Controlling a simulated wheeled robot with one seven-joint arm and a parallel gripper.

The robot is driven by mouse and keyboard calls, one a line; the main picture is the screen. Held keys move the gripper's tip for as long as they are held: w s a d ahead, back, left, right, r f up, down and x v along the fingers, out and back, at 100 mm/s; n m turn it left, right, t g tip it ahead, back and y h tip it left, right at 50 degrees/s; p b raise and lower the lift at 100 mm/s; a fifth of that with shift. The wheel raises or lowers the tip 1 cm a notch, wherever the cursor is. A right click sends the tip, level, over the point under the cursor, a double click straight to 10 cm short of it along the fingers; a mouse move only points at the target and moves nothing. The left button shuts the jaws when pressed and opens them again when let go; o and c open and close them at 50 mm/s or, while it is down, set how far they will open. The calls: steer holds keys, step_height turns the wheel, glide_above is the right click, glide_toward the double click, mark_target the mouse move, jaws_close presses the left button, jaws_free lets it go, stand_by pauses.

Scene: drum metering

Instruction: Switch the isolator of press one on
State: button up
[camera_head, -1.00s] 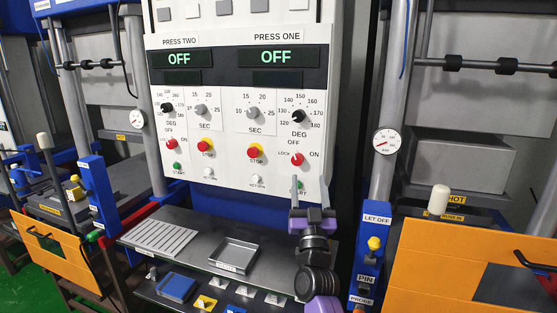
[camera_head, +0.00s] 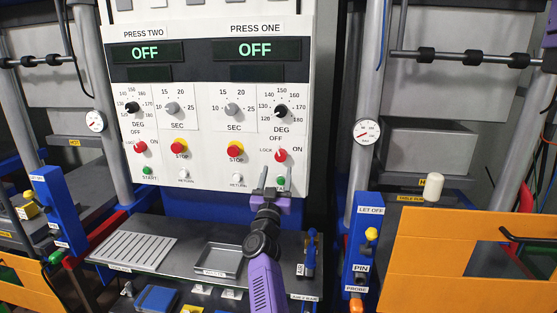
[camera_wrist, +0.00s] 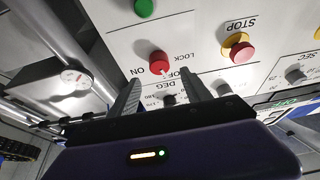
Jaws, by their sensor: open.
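The isolator of press one is a red rotary knob (camera_head: 281,155) at the lower right of the white panel, marked LOCK, OFF and ON. In the wrist view the red knob (camera_wrist: 159,62) appears upside down, its light pointer mark towards OFF. The press one display (camera_head: 255,49) reads OFF. My gripper (camera_head: 275,182) is open and empty, just below the knob in the head view and partly over the green start button. In the wrist view the fingers of my gripper (camera_wrist: 159,82) lie either side of the line to the knob, apparently not touching it.
A red and yellow stop button (camera_head: 236,149) sits left of the knob, and the black DEG dial (camera_head: 281,112) above it. A shelf with a shallow tray (camera_head: 218,260) lies below. A blue LET OFF post (camera_head: 364,235) stands to the right.

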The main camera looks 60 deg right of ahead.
mark_target(280, 157)
steer(key=shift+x, duration=3.5)
jaws_close()
